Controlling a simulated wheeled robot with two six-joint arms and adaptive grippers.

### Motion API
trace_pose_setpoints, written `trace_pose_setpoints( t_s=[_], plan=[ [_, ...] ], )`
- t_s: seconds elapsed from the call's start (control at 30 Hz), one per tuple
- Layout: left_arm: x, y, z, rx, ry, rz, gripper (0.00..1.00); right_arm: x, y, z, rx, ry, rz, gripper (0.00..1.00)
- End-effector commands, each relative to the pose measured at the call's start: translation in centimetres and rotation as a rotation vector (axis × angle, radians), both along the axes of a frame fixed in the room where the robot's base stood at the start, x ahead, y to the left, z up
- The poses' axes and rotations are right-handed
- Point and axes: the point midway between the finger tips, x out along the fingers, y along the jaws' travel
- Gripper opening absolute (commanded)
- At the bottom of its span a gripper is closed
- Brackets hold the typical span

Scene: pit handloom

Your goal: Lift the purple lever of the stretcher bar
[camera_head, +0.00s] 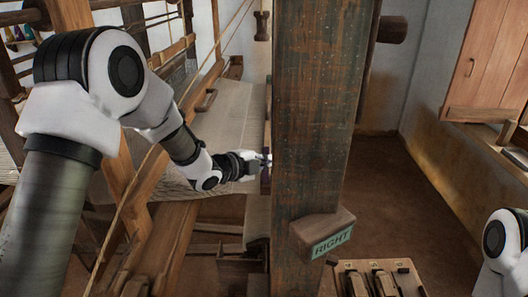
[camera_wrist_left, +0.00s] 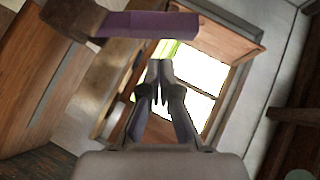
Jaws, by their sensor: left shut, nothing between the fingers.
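The purple lever (camera_wrist_left: 150,25) runs across the top of the left wrist view, with its left end at a brown wooden piece (camera_wrist_left: 72,18). In the head view only a small purple part (camera_head: 265,178) shows beside the big wooden post, which hides the rest. My left gripper (camera_head: 266,160) is at that post's left edge, close to the purple part. In the wrist view my left gripper (camera_wrist_left: 160,68) is shut and empty, its tips below the lever in the picture. I cannot tell whether they touch it. My right gripper is out of view.
A thick worn wooden post (camera_head: 318,110) stands just right of my left gripper. A block marked RIGHT (camera_head: 325,236) juts from its foot. Loom beams and pale cloth (camera_head: 222,120) lie to the left. Several pedals (camera_head: 380,280) sit at the bottom. Open floor lies to the right.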

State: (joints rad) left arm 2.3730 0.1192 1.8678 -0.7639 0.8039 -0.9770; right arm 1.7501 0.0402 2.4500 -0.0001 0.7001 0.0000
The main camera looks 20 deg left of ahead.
Motion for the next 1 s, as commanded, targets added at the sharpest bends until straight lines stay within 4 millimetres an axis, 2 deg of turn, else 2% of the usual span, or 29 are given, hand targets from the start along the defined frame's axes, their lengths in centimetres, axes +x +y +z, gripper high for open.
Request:
trace_pose_setpoints(
  t_s=[0.03, 0.2, 0.5, 0.67, 1.0],
  plan=[
    [0.4, 0.6, 0.2, -0.001, 0.001, 0.002, 0.00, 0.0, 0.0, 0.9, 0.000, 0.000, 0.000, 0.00],
    [1.1, 1.5, -0.6, 0.000, 0.000, 0.001, 0.00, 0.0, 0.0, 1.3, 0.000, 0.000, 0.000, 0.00],
    [1.2, 1.6, -0.8, 0.001, 0.000, 0.001, 0.00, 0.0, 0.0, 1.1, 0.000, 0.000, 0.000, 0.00],
    [2.4, 2.3, -1.3, 0.002, -0.002, -0.002, 0.00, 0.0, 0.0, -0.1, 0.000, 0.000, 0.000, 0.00],
    [2.4, 2.4, -1.0, 0.000, 0.001, -0.001, 0.00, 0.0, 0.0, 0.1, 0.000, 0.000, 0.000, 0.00]
  ],
)
